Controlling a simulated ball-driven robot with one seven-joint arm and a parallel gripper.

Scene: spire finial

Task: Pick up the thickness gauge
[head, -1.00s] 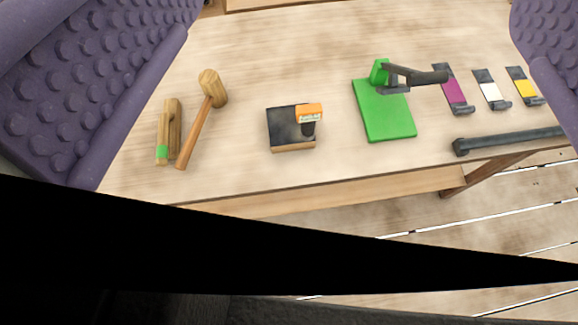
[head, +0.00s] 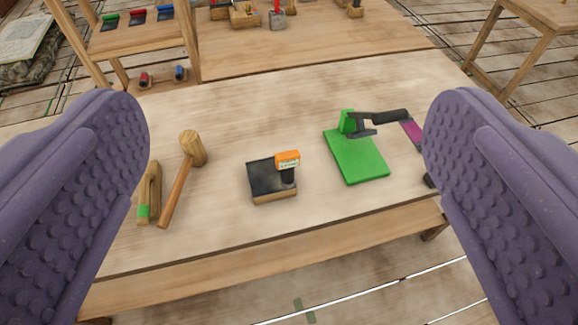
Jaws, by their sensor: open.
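What looks like the thickness gauge (head: 287,160), a small orange head with a pale label or display and a dark lower part, sits on a black-topped wooden block (head: 263,177) near the middle of the workbench. My gripper (head: 287,112) is open and empty. Its two purple studded fingers stand wide apart at the left and right of the head view, with the gauge and block seen between them, farther off on the bench. The gauge's lower end is partly hidden against the dark block.
A wooden mallet (head: 192,149) and a wooden tool with a green end (head: 149,195) lie left of the block. A green board (head: 357,160) with a dark-handled tool (head: 378,118) lies right. Bare bench top (head: 250,105) is behind; a shelf and another table stand farther back.

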